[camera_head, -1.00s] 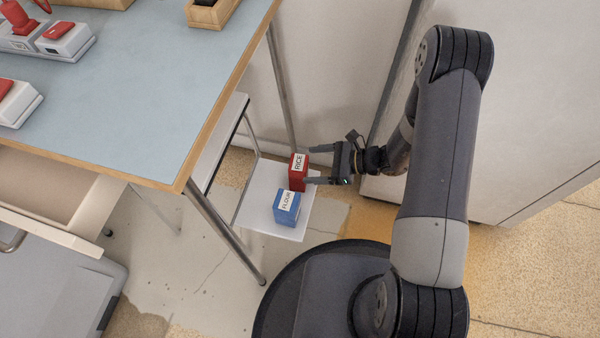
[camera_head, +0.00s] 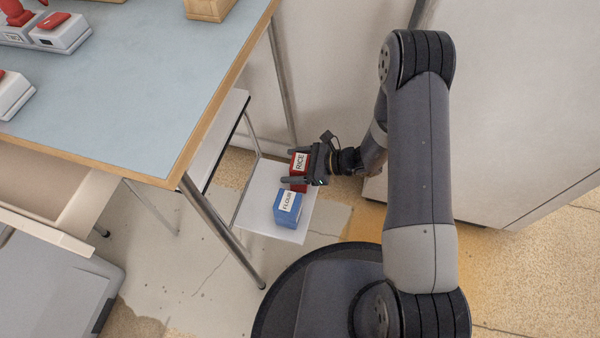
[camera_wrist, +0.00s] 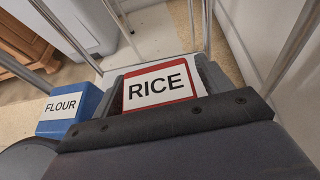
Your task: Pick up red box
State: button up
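The red box (camera_head: 298,171) with a white RICE label stands on a low white shelf (camera_head: 262,190) under the table. In the wrist view the red box (camera_wrist: 190,79) fills the space just ahead of my gripper. My gripper (camera_head: 290,168) is around the red box, with one finger on its far side and one on its near side. The fingers look spread. I cannot tell whether they touch the box.
A blue FLOUR box (camera_head: 288,209) stands close beside the red box on the same shelf, on the near side. A metal table leg (camera_head: 225,235) and a pale cabinet (camera_head: 500,110) flank the shelf. An open drawer (camera_head: 50,200) is at left.

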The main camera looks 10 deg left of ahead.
jog(key=c, duration=1.2)
